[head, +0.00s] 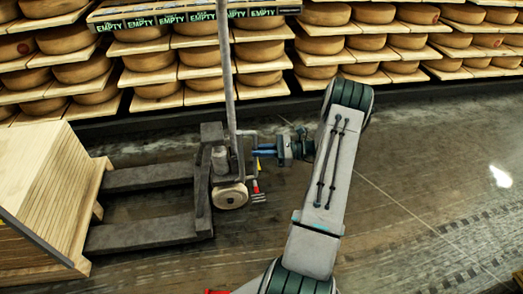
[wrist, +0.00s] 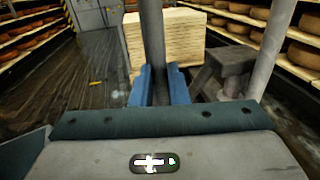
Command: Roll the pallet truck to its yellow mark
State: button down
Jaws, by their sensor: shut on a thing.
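The pallet truck (head: 205,175) is grey, with a tall upright post, a pale wheel and two dark forks pointing left. In the head view, my gripper (head: 262,151) reaches in from the right and its blue fingers meet the truck's handle side. In the wrist view, the blue fingers of my gripper (wrist: 163,82) are shut on a dark upright bar of the truck (wrist: 153,40). A small yellow patch (wrist: 97,83) lies on the floor at left in the wrist view. I cannot tell whether it is the yellow mark; no full mark is clear.
A stack of pale wooden boards (head: 40,190) stands at the fork tips, at left. Shelves of cheese wheels (head: 330,45) line the back, with a low dark edge below. A sign reading EMPTY (head: 195,17) hangs across the top. The wet floor (head: 430,180) is open at right.

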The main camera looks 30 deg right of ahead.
jog(key=shift+w+d+r, duration=0.15)
jog(key=shift+w+d, duration=0.1)
jog(key=shift+d, duration=0.05)
jog(key=c, duration=1.5)
grip_release()
jog(key=shift+d, duration=0.15)
jog(key=shift+o, duration=0.2)
jog(key=shift+s+d, duration=0.1)
jog(key=shift+s, duration=0.05)
jog(key=p+v, duration=0.2)
jog(key=v, duration=1.2)
jog(key=shift+s, duration=0.1)
